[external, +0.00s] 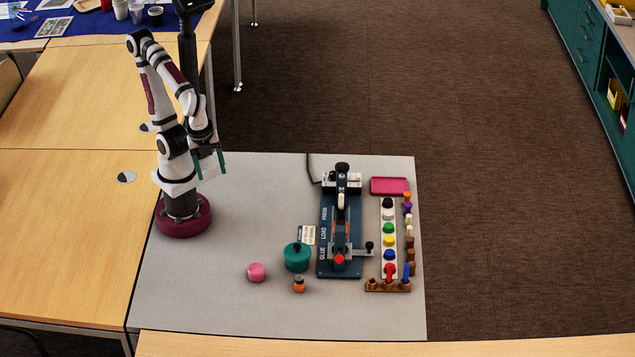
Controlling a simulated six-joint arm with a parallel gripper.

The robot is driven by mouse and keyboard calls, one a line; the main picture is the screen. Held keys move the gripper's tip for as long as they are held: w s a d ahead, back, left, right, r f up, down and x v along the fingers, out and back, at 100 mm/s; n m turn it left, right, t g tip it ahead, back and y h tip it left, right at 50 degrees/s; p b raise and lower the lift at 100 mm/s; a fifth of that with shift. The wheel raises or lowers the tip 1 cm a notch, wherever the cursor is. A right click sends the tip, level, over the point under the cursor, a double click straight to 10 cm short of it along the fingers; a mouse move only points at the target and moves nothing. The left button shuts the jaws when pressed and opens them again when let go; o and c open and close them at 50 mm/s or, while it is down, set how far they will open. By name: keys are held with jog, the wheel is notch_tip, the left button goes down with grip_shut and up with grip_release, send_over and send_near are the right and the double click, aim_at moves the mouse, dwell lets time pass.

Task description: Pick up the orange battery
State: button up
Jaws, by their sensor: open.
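My gripper (211,165) is at the left, above the back left part of the grey mat, with its two teal fingers apart and nothing between them. A small orange cylinder with a dark top (299,285) stands upright on the mat near the front, well to the right of and nearer the camera than my gripper. Another small orange piece (407,195) is at the back end of a row at the far right. Both are too small to tell for certain which is the battery.
A green lidded pot (297,260) and a pink round piece (256,273) are near the front cylinder. A dark blue press (325,262) stands right of them. Beyond it are a white strip of coloured knobs (388,215) and a magenta tray (390,186). The mat's left middle is clear.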

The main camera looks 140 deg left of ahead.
aim_at(299, 278)
jog(key=w+d+f+n+t+h, duration=0.2)
jog(key=w+d+f, duration=0.2)
jog(key=w+d, duration=0.35)
jog(key=w+d+f+n+t+h, duration=0.2)
jog(key=w+d+f+n, duration=0.15)
jog(key=w+d, duration=0.4)
jog(key=w+a+f+n+t+y, duration=0.1)
jog(key=w+f, duration=0.1)
jog(key=w+a+f+n+t+y, duration=0.1)
jog(key=w+f+n+t+y, duration=0.1)
jog(key=f, duration=0.1)
jog(key=w+a+f+n+t+y, duration=0.1)
jog(key=w+a+f+n+y, duration=0.1)
jog(key=w+f, duration=0.1)
jog(key=shift+t, duration=0.4)
jog(key=s+a+r+n+t+y, duration=0.1)
jog(key=a+n+t+y, duration=0.1)
jog(key=a+y, duration=0.35)
jog(key=shift+n, duration=0.25)
jog(key=x, duration=1.5)
jog(key=shift+w+a+f, duration=0.1)
jog(key=shift+a, duration=0.1)
grip_shut()
